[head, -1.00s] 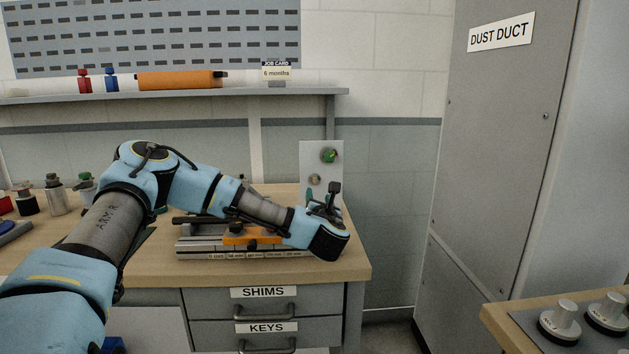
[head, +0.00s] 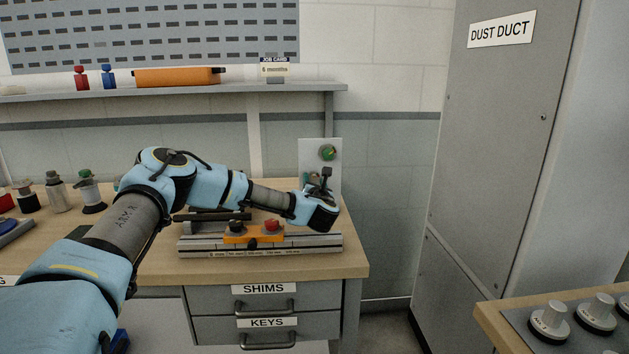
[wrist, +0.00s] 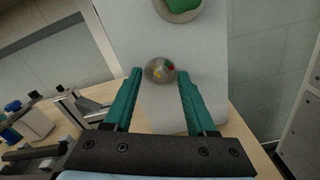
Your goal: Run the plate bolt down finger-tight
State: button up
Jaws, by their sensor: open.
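An upright pale grey plate (head: 313,152) stands at the back right of the bench; it fills the middle of the wrist view (wrist: 128,35). In the head view my gripper (head: 318,181) is in front of the lower plate and hides the bolt. A green knob (head: 327,152) sits higher on the plate, also in the wrist view (wrist: 183,5).
A grey rail fixture (head: 200,245) with an orange block (head: 236,233) and red knob (head: 271,225) lies below my forearm. Several capped bottles (head: 88,192) stand at the left. A shelf (head: 200,91) runs behind. A grey duct cabinet (head: 490,170) is at the right.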

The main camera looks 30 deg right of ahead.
grip_shut()
dwell(0.4)
